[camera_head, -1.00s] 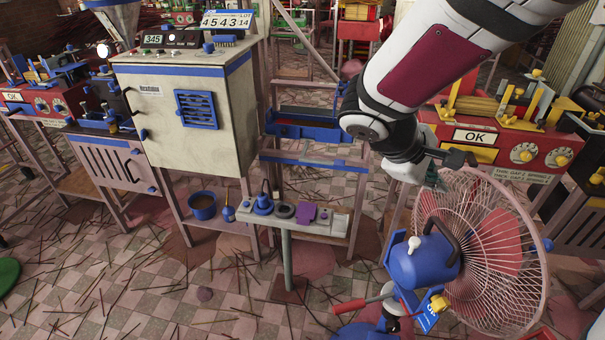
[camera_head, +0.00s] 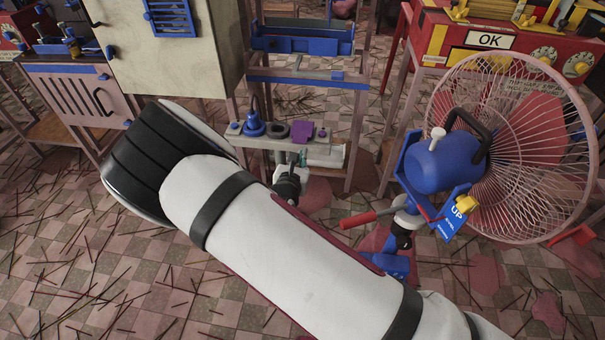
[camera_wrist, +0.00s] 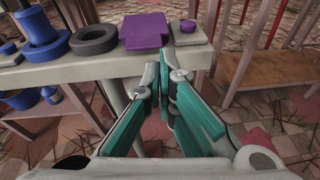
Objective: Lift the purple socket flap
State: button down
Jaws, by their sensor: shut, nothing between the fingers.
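The purple socket flap (camera_head: 301,131) lies on the narrow grey ledge, to the right of a dark ring. It looks flat and closed in the wrist view (camera_wrist: 144,30), with a small purple tab standing at its right end. My gripper (camera_head: 300,158) is in front of the ledge, just below the flap's front edge. In the wrist view my teal fingers (camera_wrist: 165,88) are together and empty. Their tips point at the ledge's front, and I cannot tell whether they touch it.
On the ledge (camera_wrist: 90,68) stand a blue plug (camera_wrist: 42,32), a dark ring (camera_wrist: 94,40) and a light block (camera_wrist: 187,33). A pink-caged fan (camera_head: 515,150) stands to the right. Incense sticks litter the tiled floor.

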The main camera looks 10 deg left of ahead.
aim_at(300, 146)
jog(key=shift+n+y, duration=0.4)
jog(key=shift+n, duration=0.3)
jog(key=shift+w+a+f+b, duration=0.35)
jog(key=shift+w+f+b, duration=0.2)
jog(key=shift+w, duration=0.3)
jog(key=shift+w+a+f+b, duration=0.3)
jog(key=shift+w+f+b, duration=0.25)
jog(key=shift+w, duration=0.45)
jog(key=shift+w+r, duration=0.1)
jog(key=shift+w, duration=0.1)
